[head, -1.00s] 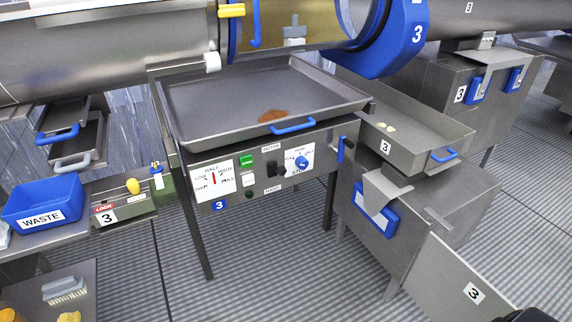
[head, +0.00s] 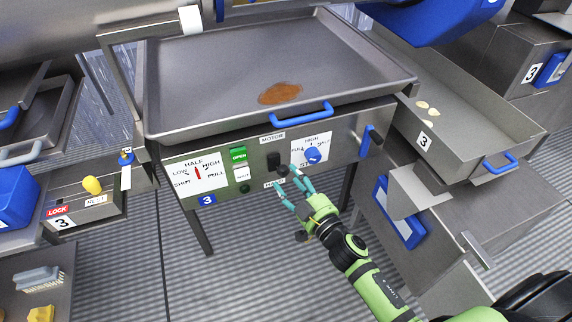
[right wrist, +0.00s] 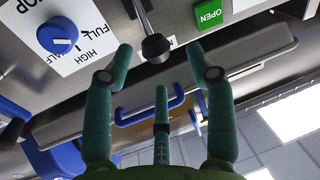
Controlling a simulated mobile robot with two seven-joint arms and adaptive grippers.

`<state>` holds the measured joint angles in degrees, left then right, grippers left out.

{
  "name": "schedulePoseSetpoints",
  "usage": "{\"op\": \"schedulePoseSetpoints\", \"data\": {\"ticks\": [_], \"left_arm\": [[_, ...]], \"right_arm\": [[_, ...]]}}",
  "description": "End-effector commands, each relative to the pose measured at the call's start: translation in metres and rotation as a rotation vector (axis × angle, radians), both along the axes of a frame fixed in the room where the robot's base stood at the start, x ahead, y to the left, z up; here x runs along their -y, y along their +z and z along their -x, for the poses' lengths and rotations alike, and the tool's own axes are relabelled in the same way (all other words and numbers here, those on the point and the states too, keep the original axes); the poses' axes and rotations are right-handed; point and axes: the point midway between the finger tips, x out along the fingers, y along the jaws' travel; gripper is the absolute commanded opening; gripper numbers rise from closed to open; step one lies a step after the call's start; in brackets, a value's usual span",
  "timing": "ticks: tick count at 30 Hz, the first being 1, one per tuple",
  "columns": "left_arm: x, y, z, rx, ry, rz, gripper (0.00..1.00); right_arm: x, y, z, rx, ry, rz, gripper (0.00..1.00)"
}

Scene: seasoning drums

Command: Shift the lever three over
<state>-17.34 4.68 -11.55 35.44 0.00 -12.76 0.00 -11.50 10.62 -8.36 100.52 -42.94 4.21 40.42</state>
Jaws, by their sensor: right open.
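The black lever (head: 274,160) with a ball end sits on the front panel of station 3 (head: 250,205), between the printed words MOTOR and HAND. In the right wrist view the lever's ball (right wrist: 155,47) shows between my open fingertips, with a visible gap on each side. My right gripper (head: 287,180) is green with teal fingers, open and empty, just in front of and below the lever. Whether any finger touches the panel I cannot tell. My left gripper is not in view.
A blue dial (head: 313,156) is right of the lever; a green OPEN button (head: 238,154) is left. A tray with a blue handle (head: 301,114) and a brown powder pile (head: 280,93) is above. A blue side handle (head: 367,140) is at the panel's right end.

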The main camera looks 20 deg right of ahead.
Motion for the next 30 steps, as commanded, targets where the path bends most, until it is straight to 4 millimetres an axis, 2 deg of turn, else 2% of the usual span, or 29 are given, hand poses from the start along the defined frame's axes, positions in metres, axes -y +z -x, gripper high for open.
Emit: {"op": "schedulePoseSetpoints", "data": {"ticks": [4, 9, 15, 19, 21, 23, 24, 30], "left_arm": [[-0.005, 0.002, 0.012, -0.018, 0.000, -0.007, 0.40], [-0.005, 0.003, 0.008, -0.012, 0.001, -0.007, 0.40], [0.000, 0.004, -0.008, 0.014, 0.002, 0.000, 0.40], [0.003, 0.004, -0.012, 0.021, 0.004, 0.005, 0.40], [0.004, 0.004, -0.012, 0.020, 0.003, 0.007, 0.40], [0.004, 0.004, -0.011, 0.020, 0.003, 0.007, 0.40], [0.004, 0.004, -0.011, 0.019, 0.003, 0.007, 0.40], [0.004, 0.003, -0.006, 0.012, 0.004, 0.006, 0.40]], "right_arm": [[-0.005, 0.002, -0.024, 0.001, -0.002, -0.001, 0.56], [-0.009, 0.000, -0.040, -0.001, -0.002, 0.000, 0.56], [-0.010, -0.001, -0.044, -0.002, -0.001, 0.000, 0.56], [-0.010, -0.001, -0.044, -0.002, -0.002, 0.000, 0.56], [-0.010, -0.001, -0.044, -0.002, -0.002, 0.000, 0.28], [-0.010, 0.000, -0.044, -0.002, -0.001, 0.000, 0.04], [-0.010, 0.000, -0.044, -0.001, -0.001, 0.000, 0.00], [-0.011, 0.000, -0.044, 0.000, 0.000, -0.002, 0.00]]}}
